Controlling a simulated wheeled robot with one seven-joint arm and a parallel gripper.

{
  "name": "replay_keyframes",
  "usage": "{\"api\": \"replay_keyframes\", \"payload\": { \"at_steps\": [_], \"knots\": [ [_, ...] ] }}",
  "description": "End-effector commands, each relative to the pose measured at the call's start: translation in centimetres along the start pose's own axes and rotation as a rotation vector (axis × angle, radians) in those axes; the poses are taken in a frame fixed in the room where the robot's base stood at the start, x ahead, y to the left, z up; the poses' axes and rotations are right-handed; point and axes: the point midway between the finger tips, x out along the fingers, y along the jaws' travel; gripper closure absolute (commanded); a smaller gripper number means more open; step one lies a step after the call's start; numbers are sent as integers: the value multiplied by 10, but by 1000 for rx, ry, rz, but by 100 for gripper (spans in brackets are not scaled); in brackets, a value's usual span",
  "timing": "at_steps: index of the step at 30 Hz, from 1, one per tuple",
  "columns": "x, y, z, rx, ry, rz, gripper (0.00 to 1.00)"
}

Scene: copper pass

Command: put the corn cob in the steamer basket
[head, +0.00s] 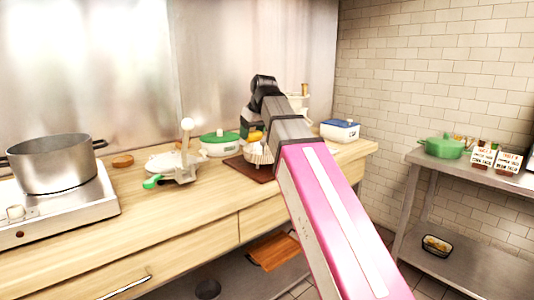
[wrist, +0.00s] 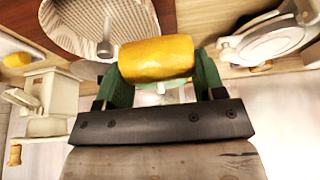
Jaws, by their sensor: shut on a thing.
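The yellow corn cob (wrist: 156,60) is held crosswise between the green fingers of my gripper (wrist: 160,70) in the wrist view. In the head view the corn cob (head: 256,135) shows just above the steamer basket, partly hidden by my arm. The steamer basket (wrist: 78,22) is round, pale and ribbed, with a post in its middle. The corn cob overlaps its edge in the wrist view; the exact height between them is unclear. In the head view the basket (head: 258,155) stands on a dark brown board (head: 246,169).
A tortilla-press-like device (head: 172,163) with a green handle stands left of the basket. A green-lidded dish (head: 218,143) is behind. A blue-lidded box (head: 340,130) and a pale grinder-like device (wrist: 45,100) stand nearby. A steel pot (head: 55,163) sits on the burner far left.

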Motion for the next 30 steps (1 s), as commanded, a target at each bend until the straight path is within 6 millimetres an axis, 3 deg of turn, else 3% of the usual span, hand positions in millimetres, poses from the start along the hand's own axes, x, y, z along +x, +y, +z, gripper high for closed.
{"api": "replay_keyframes", "payload": {
  "at_steps": [6,12,20,30],
  "knots": [
    [27,46,6,3,-1,0,64],
    [44,74,10,1,0,0,64],
    [54,81,14,0,0,0,64],
    [85,81,27,-1,0,-1,64]
  ]
}}
